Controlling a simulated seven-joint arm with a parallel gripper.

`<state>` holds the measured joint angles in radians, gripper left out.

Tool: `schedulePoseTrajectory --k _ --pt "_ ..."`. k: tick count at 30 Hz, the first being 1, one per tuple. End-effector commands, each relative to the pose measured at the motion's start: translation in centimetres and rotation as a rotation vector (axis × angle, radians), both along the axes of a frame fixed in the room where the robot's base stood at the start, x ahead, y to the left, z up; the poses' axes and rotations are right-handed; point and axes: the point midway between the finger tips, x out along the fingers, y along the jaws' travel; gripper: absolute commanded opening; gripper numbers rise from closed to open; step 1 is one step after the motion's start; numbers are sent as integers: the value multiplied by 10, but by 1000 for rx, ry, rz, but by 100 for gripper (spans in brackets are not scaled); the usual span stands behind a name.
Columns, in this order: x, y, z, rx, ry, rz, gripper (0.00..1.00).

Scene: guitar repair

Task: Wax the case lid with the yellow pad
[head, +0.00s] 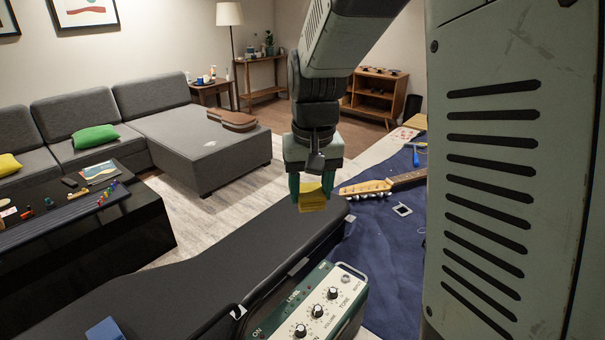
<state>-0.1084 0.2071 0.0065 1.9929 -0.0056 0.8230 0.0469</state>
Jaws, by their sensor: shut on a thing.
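The yellow pad (313,199) is held between the fingers of my gripper (312,186), which is shut on it and points down. The pad is over the far right end of the black case lid (215,250). I cannot tell whether the pad touches the lid. The case is closed and stretches from the lower left to the middle of the head view. A blue block-like thing (105,329) lies on the near left part of the lid, cut off by the picture's bottom edge.
A green amplifier (318,305) with knobs stands close against the case's near right side. A black table (85,235) stands left.

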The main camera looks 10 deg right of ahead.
Motion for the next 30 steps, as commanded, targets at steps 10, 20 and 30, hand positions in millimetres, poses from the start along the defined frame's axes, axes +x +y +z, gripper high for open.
schedulePoseTrajectory --k 10,20,30 --pt "-20 170 -38 2 6 252 28" --pt "-97 310 -75 0 6 470 28" --pt "-204 405 -110 -2 -1 660 28"
